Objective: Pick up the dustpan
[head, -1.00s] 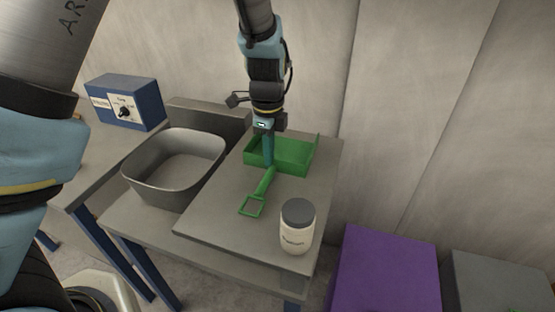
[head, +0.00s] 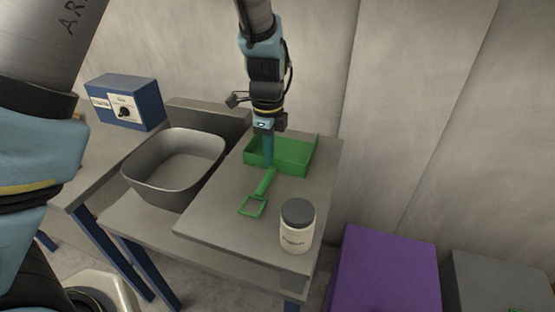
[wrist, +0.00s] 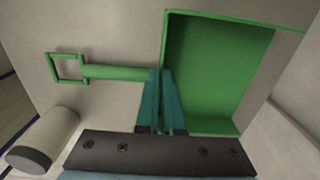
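The green dustpan (head: 290,153) lies on the grey table, its tray toward the back and its handle with a square loop end pointing to the front. It also shows in the wrist view (wrist: 215,65), with the tray on the right and the handle on the left. My gripper (head: 268,164) points down where the handle meets the tray. In the wrist view its teal fingers (wrist: 166,75) are close together, with the tray's handle-side wall between them. The fingers appear shut on that wall; their tips partly hide the join.
A white jar with a dark lid (head: 297,227) stands at the table's front right, near the handle. A grey basin (head: 176,166) stands to the left. A blue box (head: 125,103) is further left. A purple block (head: 386,270) is at the lower right.

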